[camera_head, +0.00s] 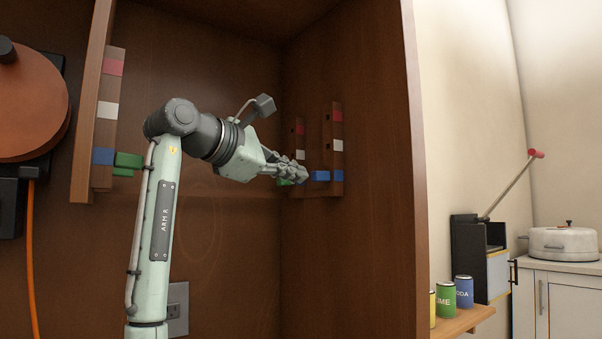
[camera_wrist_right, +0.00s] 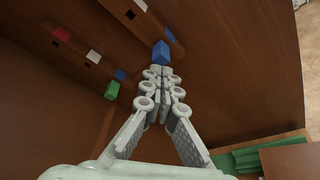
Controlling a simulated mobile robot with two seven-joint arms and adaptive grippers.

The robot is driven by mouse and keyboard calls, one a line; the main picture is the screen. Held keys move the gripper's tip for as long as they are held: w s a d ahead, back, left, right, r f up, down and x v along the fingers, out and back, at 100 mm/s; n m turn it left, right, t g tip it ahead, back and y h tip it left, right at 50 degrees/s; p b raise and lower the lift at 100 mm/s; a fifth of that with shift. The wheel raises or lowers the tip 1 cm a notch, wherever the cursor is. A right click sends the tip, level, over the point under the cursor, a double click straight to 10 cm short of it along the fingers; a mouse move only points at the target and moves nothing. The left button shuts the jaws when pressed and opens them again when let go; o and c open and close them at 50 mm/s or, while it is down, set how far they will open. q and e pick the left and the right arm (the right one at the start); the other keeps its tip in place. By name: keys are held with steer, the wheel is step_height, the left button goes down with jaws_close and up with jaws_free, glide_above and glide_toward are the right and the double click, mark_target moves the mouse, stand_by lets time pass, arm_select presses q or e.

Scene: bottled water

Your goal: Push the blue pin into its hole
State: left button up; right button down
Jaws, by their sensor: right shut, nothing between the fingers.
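The blue pin (camera_head: 320,176) sticks out of the right one of two wooden strips (camera_head: 337,150) on the cabinet's inner side, level with that strip's blue mark (camera_head: 338,175). In the right wrist view the blue pin (camera_wrist_right: 161,53) shows just beyond the fingertips. My right gripper (camera_head: 303,174) is shut and empty, its tips pointing at the pin. The tips are very close to it; I cannot tell whether they touch. The gripper also shows in the right wrist view (camera_wrist_right: 158,72). The hole is not visible. My left gripper is not in view.
A green pin (camera_wrist_right: 112,91) sticks out of the neighbouring strip. Another strip (camera_head: 108,115) with green blocks (camera_head: 128,161) is on the left. The cabinet wall (camera_head: 380,120) stands close on the right. Cans (camera_head: 464,291) stand on a low shelf outside.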

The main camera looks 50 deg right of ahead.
step_height(320, 180, up, 10)
steer(key=shift+a, duration=0.35)
steer(key=shift+w, duration=0.1)
